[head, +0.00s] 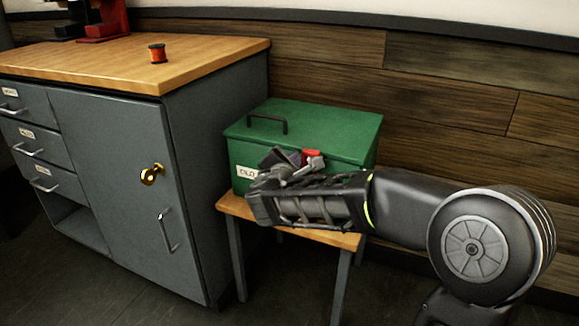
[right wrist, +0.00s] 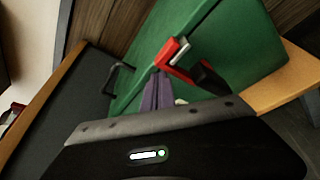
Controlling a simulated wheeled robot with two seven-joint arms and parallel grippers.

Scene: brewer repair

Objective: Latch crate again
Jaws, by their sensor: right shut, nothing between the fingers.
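The green crate (head: 310,125) stands with its lid down on a small wooden stand (head: 232,206). A black handle (head: 268,124) is on the lid. A red latch (head: 313,157) sits at the crate's front upper edge; in the right wrist view the red latch (right wrist: 180,60) shows with a metal loop. My right gripper (head: 284,158) is at the crate's front, just left of the latch. Its fingers (right wrist: 158,92) are shut and empty, close to the latch; I cannot tell whether they touch it. My arm hides part of the crate's front and its label (head: 246,171). My left gripper is not in view.
A grey cabinet (head: 110,170) with a wooden top stands left of the crate, with drawers, a door handle and a brass key or knob (head: 152,174). A wood-plank wall (head: 450,110) is close behind the crate.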

